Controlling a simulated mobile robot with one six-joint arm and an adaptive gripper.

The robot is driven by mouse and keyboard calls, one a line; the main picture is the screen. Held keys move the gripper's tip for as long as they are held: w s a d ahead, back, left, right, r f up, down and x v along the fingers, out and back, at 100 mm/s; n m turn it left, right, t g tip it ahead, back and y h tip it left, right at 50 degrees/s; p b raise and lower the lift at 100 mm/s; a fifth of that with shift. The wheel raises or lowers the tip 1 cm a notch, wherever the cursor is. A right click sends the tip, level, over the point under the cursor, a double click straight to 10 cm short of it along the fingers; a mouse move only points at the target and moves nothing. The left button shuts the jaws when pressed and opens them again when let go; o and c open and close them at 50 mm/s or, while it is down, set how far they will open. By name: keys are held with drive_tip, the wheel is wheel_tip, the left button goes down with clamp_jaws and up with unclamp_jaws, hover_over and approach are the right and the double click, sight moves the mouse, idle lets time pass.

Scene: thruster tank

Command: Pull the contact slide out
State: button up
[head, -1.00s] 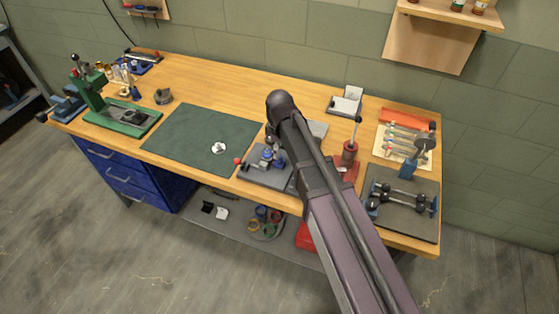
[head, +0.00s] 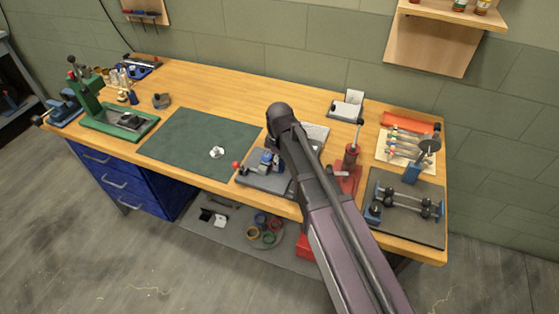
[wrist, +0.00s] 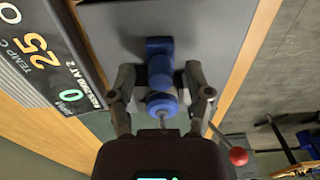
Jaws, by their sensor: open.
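A dark grey test stand (head: 255,182) stands at the bench's front edge, right of the green mat. It carries a blue cylindrical motor (head: 272,160), and a red ball knob (head: 236,165) sticks out at its left end. In the wrist view the blue motor (wrist: 161,75) lies between the fingers of my gripper (wrist: 160,85), which is open. I cannot tell whether the fingers touch it. The red knob (wrist: 238,156) is at lower right, outside the fingers. I cannot clearly make out which part is the contact slide. My arm hides part of the stand in the head view.
A display (wrist: 40,50) reading 25 and 0 is close to the left finger. A red-based press (head: 349,160) and a dark tray with a shaft fixture (head: 415,226) stand to the right. The green mat (head: 185,140) is mostly clear, with a small white part (head: 216,152).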

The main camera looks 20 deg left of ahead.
clamp_jaws()
drive_tip(key=shift+s+d, duration=0.15)
drive_tip(key=shift+d, duration=1.1)
unclamp_jaws()
drive_tip(key=shift+d, duration=0.15)
drive_tip(key=shift+a, duration=0.2)
